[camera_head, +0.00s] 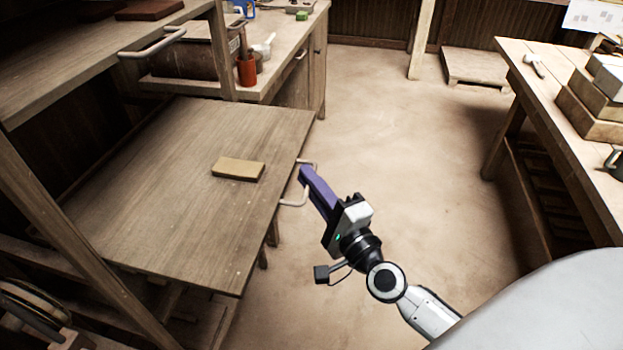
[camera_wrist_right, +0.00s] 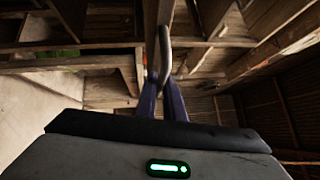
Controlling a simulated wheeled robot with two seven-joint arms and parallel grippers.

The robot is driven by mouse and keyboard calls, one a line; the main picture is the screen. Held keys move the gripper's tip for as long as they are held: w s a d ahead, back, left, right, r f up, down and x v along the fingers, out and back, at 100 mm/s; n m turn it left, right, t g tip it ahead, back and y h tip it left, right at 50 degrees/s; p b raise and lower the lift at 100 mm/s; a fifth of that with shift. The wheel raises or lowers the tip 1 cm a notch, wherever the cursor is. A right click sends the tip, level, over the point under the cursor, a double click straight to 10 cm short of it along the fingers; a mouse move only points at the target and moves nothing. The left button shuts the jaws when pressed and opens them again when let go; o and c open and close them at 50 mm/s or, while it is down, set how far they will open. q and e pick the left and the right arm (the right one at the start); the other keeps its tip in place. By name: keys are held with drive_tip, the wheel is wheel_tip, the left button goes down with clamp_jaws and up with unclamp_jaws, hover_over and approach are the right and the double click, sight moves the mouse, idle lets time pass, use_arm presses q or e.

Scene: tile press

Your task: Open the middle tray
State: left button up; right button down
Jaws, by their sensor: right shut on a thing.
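The middle tray (camera_head: 170,190) is a wide wooden board that stands pulled out from the shelf frame in the head view. A pale metal handle (camera_head: 293,202) sits on its right edge. My right gripper (camera_head: 304,176) has purple fingers and is shut on this handle. In the right wrist view the handle (camera_wrist_right: 165,55) runs between the fingertips of my right gripper (camera_wrist_right: 163,88). A flat tan tile (camera_head: 238,169) lies on the tray. My left gripper is in neither view.
An upper tray with its own handle (camera_head: 152,45) is at the top left. A workbench (camera_head: 290,40) with a red cup (camera_head: 247,70) stands behind. A table (camera_head: 560,110) with stacked blocks is at the right. The floor (camera_head: 410,150) between them is clear.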

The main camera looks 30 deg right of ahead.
drive_tip(key=shift+f, duration=0.1)
drive_tip(key=c, duration=1.9)
unclamp_jaws()
drive_tip(key=shift+o, duration=0.2)
